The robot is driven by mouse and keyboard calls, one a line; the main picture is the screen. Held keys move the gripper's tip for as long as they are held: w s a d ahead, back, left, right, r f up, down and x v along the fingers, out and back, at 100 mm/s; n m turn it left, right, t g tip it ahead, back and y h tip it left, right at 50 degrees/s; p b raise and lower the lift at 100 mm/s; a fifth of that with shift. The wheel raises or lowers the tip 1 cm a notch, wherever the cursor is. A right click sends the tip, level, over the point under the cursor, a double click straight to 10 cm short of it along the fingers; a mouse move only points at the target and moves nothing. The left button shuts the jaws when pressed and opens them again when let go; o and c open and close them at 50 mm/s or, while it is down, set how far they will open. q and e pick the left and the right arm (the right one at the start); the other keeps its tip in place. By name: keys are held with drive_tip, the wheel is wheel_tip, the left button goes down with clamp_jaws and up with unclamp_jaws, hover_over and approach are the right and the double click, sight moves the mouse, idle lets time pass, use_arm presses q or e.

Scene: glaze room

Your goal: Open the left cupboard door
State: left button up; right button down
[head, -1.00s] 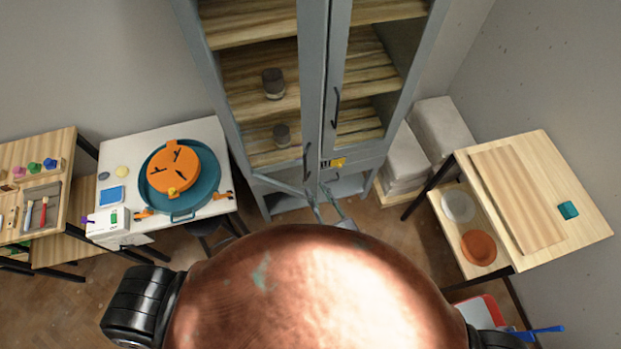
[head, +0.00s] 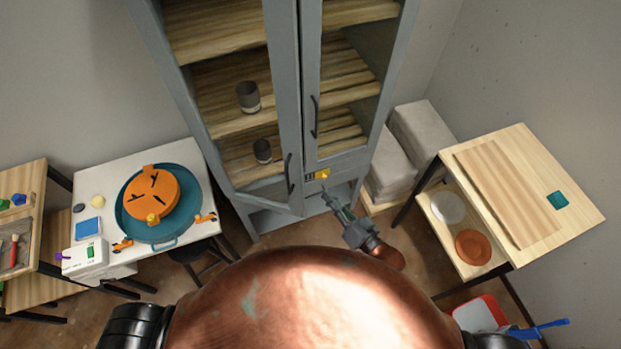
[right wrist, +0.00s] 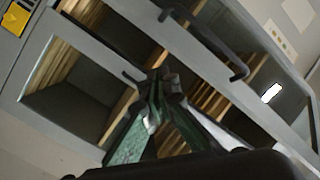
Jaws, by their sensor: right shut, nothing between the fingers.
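The tall grey cupboard (head: 205,125) stands at the centre of the head view, with glazed doors. The left cupboard door (head: 285,100) stands slightly ajar, its lower corner swung out toward me. Its dark handle (head: 289,174) is near its inner edge. The right door (head: 312,60) looks closed. My right gripper (head: 330,197) is shut and empty, low in front of the cupboard, right of the left door's free edge. In the right wrist view its fingers (right wrist: 155,88) are together, with a dark handle (right wrist: 205,42) beyond them. My left gripper is out of view.
Left of the cupboard, a white table (head: 100,175) holds a teal basin (head: 127,222) with an orange piece. Pale sacks (head: 423,135) and a wooden table (head: 575,220) stand at the right. Cups sit on the cupboard shelves. Some floor is clear before the cupboard.

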use_arm(q)
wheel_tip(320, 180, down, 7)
drive_tip(key=b, duration=0.6)
use_arm(e)
drive_tip(key=w+d+r+m+g+y, duration=0.3)
drive_tip(key=w+r+m+g+y, duration=0.1)
drive_tip(key=w+m, duration=0.3)
use_arm(q)
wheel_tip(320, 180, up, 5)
drive_tip(key=p, duration=0.5)
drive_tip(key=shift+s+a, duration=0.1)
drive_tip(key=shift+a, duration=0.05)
use_arm(e)
drive_tip(key=w+a, duration=0.1)
drive_tip(key=a, duration=0.8)
drive_tip(key=shift+a, duration=0.35)
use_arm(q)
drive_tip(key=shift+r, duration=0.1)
use_arm(e)
drive_tip(key=shift+s, duration=0.15)
